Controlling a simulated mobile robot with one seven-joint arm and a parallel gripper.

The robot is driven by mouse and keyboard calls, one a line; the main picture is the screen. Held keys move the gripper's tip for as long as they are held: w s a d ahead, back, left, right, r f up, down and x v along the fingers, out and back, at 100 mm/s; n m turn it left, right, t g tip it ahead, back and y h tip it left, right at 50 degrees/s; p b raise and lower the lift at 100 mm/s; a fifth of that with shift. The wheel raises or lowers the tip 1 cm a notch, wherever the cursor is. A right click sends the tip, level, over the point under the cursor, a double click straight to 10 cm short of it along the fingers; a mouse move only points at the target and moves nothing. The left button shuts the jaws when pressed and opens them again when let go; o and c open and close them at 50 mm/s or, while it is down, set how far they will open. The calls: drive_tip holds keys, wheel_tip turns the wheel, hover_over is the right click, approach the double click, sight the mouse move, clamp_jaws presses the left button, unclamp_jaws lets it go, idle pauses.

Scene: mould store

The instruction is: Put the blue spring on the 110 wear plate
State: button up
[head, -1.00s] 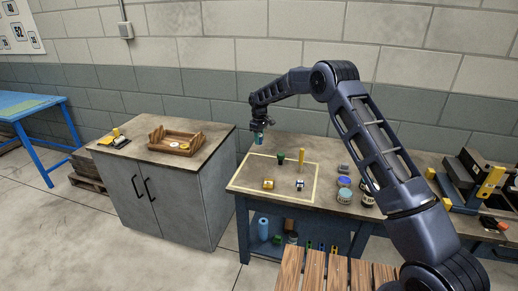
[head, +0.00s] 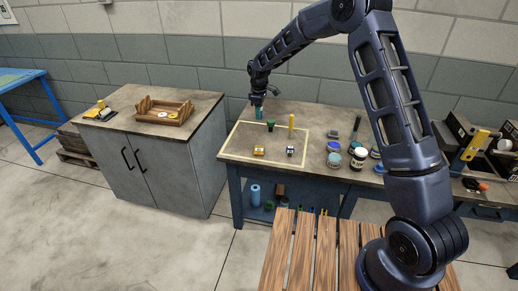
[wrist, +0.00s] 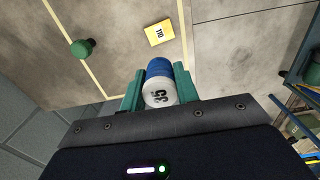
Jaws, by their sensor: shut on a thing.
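My gripper (head: 257,97) is over the back left corner of the taped area on the bench. It is shut on the blue spring (head: 258,113). In the wrist view the blue spring (wrist: 158,69) sits between the green fingers (wrist: 160,88), with a white end marked 35 facing the camera. The 110 wear plate (wrist: 159,32) is a yellow block marked 110, apart from the spring. It appears to be the yellow block (head: 258,150) at the front left of the taped area in the head view. Whether the spring touches the bench is unclear.
A green knobbed piece (head: 269,126) and a yellow post (head: 291,122) stand near my gripper. A small black-and-white piece (head: 290,151) lies further forward. Several jars (head: 357,157) stand to the right. A wooden tray (head: 170,119) is on the left cabinet. The taped area's middle is clear.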

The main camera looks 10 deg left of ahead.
sight(259, 150)
wheel_tip(259, 150, down, 19)
drive_tip(key=shift+f, duration=0.1)
idle(0.5)
drive_tip(key=o, duration=1)
drive_tip(key=shift+f, duration=0.1)
wheel_tip(259, 150, up, 12)
drive_tip(key=shift+r, duration=0.15)
